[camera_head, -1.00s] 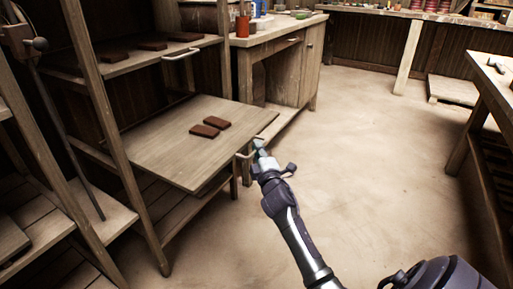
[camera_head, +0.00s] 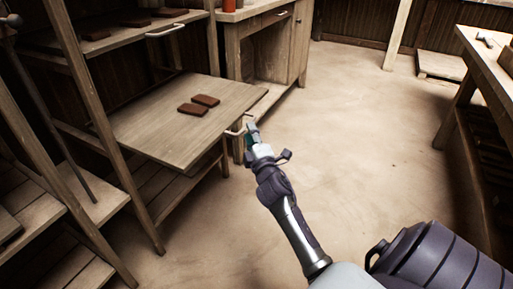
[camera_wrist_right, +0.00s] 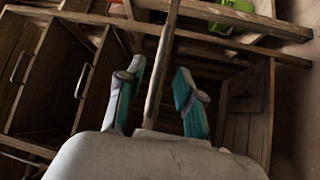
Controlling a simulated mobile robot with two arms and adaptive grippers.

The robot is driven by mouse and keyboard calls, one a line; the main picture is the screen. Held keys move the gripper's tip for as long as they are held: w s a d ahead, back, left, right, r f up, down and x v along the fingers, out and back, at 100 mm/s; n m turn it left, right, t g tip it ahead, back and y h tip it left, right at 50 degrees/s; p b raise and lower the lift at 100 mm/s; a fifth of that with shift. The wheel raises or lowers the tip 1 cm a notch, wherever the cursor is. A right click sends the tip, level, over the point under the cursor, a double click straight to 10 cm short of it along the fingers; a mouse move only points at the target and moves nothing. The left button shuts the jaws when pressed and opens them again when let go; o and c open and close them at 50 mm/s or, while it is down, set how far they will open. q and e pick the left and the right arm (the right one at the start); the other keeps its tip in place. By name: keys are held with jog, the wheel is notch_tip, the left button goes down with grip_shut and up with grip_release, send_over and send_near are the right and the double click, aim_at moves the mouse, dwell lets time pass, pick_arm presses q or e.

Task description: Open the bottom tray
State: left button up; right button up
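The bottom tray (camera_head: 165,136) is a flat wooden board that sticks well out of the rack at left. Two brown tiles (camera_head: 198,105) lie on it. Its pale handle (camera_head: 236,131) is at the front edge. My right gripper (camera_head: 249,132) is right beside this handle; I cannot tell if it touches it. In the right wrist view, the teal-padded fingers of the gripper (camera_wrist_right: 160,92) stand apart, with a wooden bar seen between them. No grip on the handle shows there. My left gripper is out of view.
An upper shelf with a handle (camera_head: 166,31) holds several brown tiles (camera_head: 134,18). A wooden cabinet (camera_head: 286,45) stands behind the tray, and a workbench (camera_head: 484,75) is at right. The floor (camera_head: 360,130) between them is clear.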

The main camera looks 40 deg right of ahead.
jog(key=v, duration=0.8)
